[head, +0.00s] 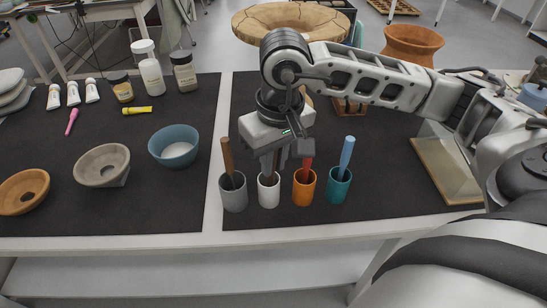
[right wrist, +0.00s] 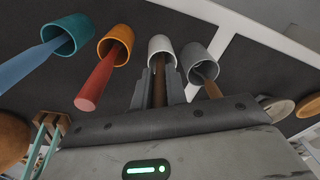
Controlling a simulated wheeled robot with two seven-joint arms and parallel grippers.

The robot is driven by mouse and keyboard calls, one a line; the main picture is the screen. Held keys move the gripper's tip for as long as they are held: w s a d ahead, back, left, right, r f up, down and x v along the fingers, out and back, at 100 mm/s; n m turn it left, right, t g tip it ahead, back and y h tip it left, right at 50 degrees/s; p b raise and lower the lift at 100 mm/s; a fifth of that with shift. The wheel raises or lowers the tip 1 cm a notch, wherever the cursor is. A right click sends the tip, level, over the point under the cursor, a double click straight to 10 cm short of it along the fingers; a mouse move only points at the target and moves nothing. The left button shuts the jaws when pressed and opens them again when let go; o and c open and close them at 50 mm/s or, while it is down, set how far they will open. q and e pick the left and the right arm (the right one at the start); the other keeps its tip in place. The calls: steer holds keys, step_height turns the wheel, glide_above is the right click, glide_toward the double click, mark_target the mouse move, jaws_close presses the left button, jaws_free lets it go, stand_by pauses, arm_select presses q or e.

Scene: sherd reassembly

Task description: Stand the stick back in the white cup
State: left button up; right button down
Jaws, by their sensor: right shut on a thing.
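The white cup (head: 269,197) stands upright on the dark mat, in a row between the grey cup and the orange cup. It also shows in the right wrist view (right wrist: 161,44). My right gripper (head: 270,170) is directly above the white cup, pointing down. It is shut on a brown stick (right wrist: 159,92), which shows between the two fingers in the right wrist view. The stick's lower end reaches into the mouth of the white cup; whether it touches the bottom is hidden. My left gripper is in neither view.
Close on the left is the grey cup (head: 234,196) with a brown stick. On the right are the orange cup (head: 304,192) with a red stick and the teal cup (head: 337,190) with a blue stick. Bowls, including a blue one (head: 174,150), stand further left.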

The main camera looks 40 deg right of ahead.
steer(key=c, duration=1.3)
jaws_free()
steer(key=shift+c, duration=0.2)
arm_select(q)
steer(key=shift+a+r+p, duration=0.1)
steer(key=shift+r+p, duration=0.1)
steer(key=shift+p, duration=0.75)
arm_select(e)
step_height(320, 180, up, 16)
steer(key=s, duration=0.1)
steer(key=shift+d, duration=0.3)
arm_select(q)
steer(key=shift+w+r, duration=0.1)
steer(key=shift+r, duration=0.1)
